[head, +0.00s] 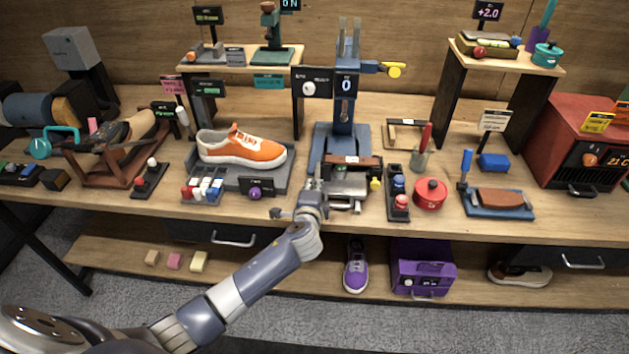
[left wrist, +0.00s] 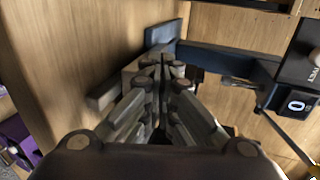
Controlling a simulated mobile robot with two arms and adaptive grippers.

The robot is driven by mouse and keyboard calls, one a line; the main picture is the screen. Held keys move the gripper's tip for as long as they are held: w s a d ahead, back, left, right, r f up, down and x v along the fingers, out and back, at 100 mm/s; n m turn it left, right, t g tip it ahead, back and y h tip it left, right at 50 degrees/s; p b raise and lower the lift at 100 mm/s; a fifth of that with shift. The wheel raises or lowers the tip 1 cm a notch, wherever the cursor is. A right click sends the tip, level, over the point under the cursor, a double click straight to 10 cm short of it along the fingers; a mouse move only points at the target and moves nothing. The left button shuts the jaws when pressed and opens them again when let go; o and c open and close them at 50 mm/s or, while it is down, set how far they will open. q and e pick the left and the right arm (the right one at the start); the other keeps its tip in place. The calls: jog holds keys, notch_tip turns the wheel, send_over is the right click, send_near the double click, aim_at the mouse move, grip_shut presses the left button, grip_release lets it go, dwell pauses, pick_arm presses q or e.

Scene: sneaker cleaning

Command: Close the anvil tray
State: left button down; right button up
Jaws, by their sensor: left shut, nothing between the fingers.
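The blue press (head: 341,135) stands at the middle of the table, with a display reading 0; its display also shows in the left wrist view (left wrist: 297,105). A grey metal tray (head: 349,186), which looks like the anvil tray, sticks out at the press's front, near the table edge. My left gripper (head: 311,187) is shut and empty at the tray's left side. In the left wrist view my closed fingertips (left wrist: 163,66) are in front of grey and dark blue parts of the press. Contact with the tray cannot be told. My right gripper is not in view.
An orange sneaker (head: 240,148) sits on a grey stand to the left. A switch block (head: 398,193) and a red pot (head: 430,193) stand close on the right. A drawer handle (head: 233,239) is below the table edge. The lower shelf holds a purple shoe (head: 356,267).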

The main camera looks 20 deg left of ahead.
pick_arm(q)
jog(key=shift+w+a, duration=0.15)
jog(key=shift+w, duration=0.65)
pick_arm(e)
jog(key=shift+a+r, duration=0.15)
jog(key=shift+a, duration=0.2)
